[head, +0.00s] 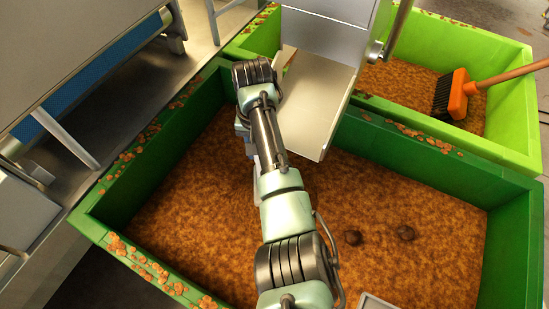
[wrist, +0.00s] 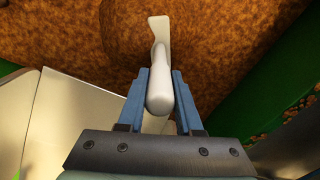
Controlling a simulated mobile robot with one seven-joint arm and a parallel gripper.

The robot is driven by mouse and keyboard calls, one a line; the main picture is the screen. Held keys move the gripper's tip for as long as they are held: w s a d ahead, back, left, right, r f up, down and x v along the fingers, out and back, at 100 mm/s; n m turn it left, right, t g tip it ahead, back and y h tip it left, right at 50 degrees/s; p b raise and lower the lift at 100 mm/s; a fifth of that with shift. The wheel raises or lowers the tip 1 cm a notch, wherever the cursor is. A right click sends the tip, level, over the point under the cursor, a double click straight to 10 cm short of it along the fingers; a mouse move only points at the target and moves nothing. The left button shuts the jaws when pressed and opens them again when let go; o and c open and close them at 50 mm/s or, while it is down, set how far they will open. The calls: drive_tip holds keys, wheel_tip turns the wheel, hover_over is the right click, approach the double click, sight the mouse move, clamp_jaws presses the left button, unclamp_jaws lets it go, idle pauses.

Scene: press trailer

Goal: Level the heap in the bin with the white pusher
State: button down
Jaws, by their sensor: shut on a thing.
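The white pusher (wrist: 160,95) is held by its rounded handle between the blue fingers of my gripper (wrist: 160,72). Its flat pale end points away over the orange-brown mass (wrist: 215,30); I cannot tell whether it touches. In the head view my arm hides most of the pusher and gripper; a pale strip of the pusher (head: 256,187) shows beside the arm. The dark green bin (head: 425,165) holds a broad layer of orange-brown pomace (head: 190,220), with a fairly even surface where visible. Part of it lies hidden under my arm.
A metal chute (head: 312,100) hangs over the bin's far side, close to my arm. A light green bin (head: 475,145) behind holds more pomace and an orange broom (head: 458,95). Crumbs cover the rims. A press (head: 70,50) stands left.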

drive_tip(key=shift+w+a+b, duration=1.05)
drive_tip(key=shift+a+b, duration=0.45)
drive_tip(key=shift+a, duration=0.95)
drive_tip(key=s+d+p, duration=0.5)
drive_tip(key=d+p, duration=0.3)
drive_tip(key=d, duration=0.4)
drive_tip(key=s+d+p, duration=0.5)
drive_tip(key=d+p, duration=0.4)
drive_tip(key=d, duration=0.3)
wheel_tip(320, 180, up, 9)
drive_tip(key=d+p, duration=0.1)
drive_tip(key=p, duration=0.7)
drive_tip(key=shift+s+f, duration=0.2)
